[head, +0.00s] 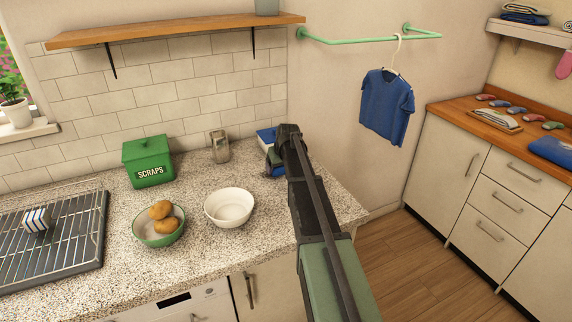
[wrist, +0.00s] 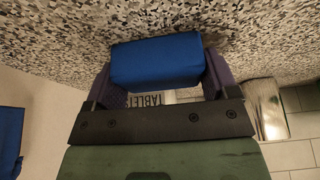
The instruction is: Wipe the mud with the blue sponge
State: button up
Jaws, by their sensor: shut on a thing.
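In the wrist view the blue sponge (wrist: 157,63) is a plain blue block between the two purple-padded fingers of my gripper (wrist: 158,72). My gripper is shut on it. In the head view my gripper (head: 274,163) is at the back right of the speckled counter, low over it, in front of a blue and white box (head: 265,136). My arm hides part of this spot, and the sponge cannot be made out clearly there. I cannot tell whether the sponge touches the counter. No mud can be made out in either view.
A metal canister (head: 219,147), green scraps bin (head: 148,163), white bowl (head: 229,207) and green bowl with potatoes (head: 159,228) stand left of my gripper. A rack (head: 62,258) lies far left. A blue shirt (head: 387,105) hangs to the right.

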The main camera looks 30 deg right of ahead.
aim_at(260, 174)
jog(key=shift+w+a, duration=0.15)
jog(key=shift+a, duration=1.7)
jog(key=shift+w+a, duration=0.15)
jog(key=shift+a, duration=1.65)
jog(key=shift+w+d, duration=0.1)
jog(key=shift+w, duration=0.2)
jog(key=shift+s+d, duration=0.15)
jog(key=shift+d, duration=0.75)
jog(key=shift+s+d, duration=0.1)
jog(key=shift+d, duration=0.8)
jog(key=shift+s+d+r, duration=0.1)
jog(key=shift+s+d, duration=0.05)
jog(key=shift+d, duration=1.65)
jog(key=shift+s+d, duration=0.1)
jog(key=shift+d, duration=1.7)
jog(key=shift+f, duration=0.2)
jog(key=shift+w+a+r, duration=0.15)
jog(key=shift+a, duration=3.4)
jog(key=shift+w+a, duration=0.15)
jog(key=shift+a, duration=0.8)
jog(key=shift+w+a, duration=0.15)
jog(key=shift+a, duration=0.8)
notch_tip(260, 174, up, 6)
jog(key=p, duration=0.6)
jog(key=shift+d, duration=0.1)
